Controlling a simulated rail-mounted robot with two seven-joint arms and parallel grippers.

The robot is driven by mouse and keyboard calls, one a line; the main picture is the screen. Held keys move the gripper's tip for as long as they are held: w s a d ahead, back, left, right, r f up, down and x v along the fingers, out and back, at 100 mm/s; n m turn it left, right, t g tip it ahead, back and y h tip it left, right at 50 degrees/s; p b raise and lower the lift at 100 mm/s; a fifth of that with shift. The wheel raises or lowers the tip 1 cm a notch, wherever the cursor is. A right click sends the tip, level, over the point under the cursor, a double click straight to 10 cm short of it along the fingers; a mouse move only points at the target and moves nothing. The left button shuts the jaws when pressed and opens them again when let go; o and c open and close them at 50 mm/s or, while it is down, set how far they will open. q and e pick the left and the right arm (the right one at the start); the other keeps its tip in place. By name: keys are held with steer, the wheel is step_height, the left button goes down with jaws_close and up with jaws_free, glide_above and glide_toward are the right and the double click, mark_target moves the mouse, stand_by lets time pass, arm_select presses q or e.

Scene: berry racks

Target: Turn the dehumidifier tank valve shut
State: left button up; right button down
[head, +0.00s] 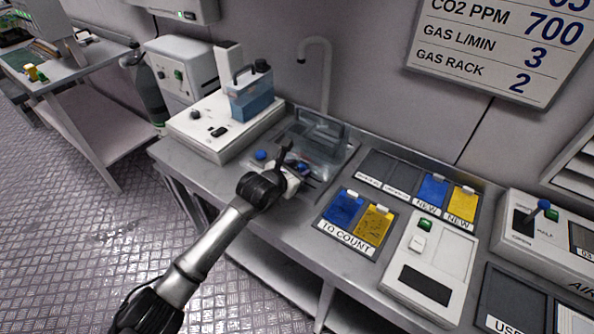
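A translucent blue tank (251,96) with a dark handle and cap stands on a white bench unit (212,128), left of centre in the head view. A small blue knob (261,155) shows low in front of the clear basin (322,140). Another small blue part (302,167) is close beside my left gripper (291,163). I cannot tell which of these is the tank valve, or how it is turned. My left gripper is over the bench in front of the basin; its fingers partly hide what lies there, and contact is unclear. My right gripper is out of view.
A curved tap (315,65) rises behind the basin. To the right are a "TO COUNT" tray (347,239) with blue and yellow cards, "NEW" cards (433,190) and a white device (431,268). A side table (75,62) stands at the left, with open floor (70,200) between.

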arm_select(q)
steer(key=c, duration=0.7)
steer(key=shift+c, duration=0.2)
steer(key=shift+w+n+g+h+p, duration=0.1)
steer(key=shift+n+g+h+p, duration=0.55)
steer(key=shift+n, duration=0.55)
steer(key=shift+a+f+n+h+p, duration=0.15)
steer(key=shift+n+h+p, duration=0.2)
steer(key=shift+n+h, duration=0.6)
steer(key=shift+n, duration=0.25)
steer(key=o, duration=0.9)
